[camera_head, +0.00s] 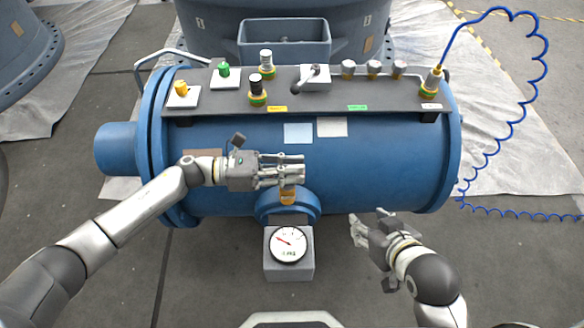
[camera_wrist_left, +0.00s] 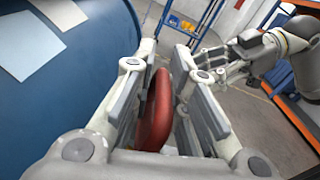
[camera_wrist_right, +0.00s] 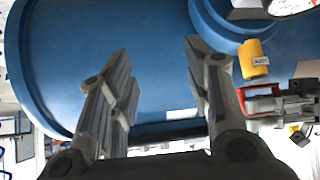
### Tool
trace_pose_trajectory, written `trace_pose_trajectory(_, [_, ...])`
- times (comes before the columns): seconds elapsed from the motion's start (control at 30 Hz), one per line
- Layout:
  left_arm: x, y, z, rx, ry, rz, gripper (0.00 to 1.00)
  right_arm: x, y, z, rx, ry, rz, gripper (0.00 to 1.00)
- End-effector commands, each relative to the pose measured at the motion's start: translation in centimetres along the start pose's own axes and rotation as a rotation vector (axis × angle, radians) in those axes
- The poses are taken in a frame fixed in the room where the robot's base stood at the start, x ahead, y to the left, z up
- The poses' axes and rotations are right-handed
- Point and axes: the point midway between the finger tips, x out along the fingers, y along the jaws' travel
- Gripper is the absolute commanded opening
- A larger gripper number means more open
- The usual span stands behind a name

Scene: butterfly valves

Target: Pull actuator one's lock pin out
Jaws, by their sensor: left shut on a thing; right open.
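My left gripper (camera_head: 300,165) is over the front of the large blue cylinder (camera_head: 370,165), above the small yellow-orange fitting (camera_head: 288,195). In the left wrist view a rounded red piece (camera_wrist_left: 155,112) stands between its fingers, which are shut on it. Whether this is the lock pin, I cannot tell for sure. A bit of red also shows at the left gripper in the right wrist view (camera_wrist_right: 282,104), close to the yellow fitting (camera_wrist_right: 253,60). My right gripper (camera_head: 368,222) is open and empty, in front of the cylinder's lower right side.
A panel (camera_head: 205,103) on top of the cylinder carries several knobs and fittings. A gauge box (camera_head: 289,270) with a round dial stands in front. A coiled blue hose (camera_head: 520,110) hangs at the right. The floor at the lower right is clear.

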Motion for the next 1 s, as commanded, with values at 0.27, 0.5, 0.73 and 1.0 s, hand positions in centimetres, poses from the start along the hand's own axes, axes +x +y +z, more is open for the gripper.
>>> trace_pose_trajectory(0.27, [0.2,-1.0,2.8,-0.006,-0.007,-0.017,0.0,-2.0,0.7,4.9,0.006,-0.25,0.015,0.46])
trace_pose_trajectory(0.5, [0.2,-1.1,3.4,-0.006,-0.007,-0.016,0.0,-2.8,0.9,6.9,0.009,-0.342,0.02,0.46])
trace_pose_trajectory(0.73, [0.2,-1.1,3.5,-0.005,-0.009,-0.017,0.0,-2.8,0.9,6.9,0.01,-0.344,0.021,0.46])
trace_pose_trajectory(1.0, [0.2,-1.0,3.5,-0.003,-0.008,-0.013,0.32,-2.8,0.9,6.9,0.01,-0.342,0.021,0.46])
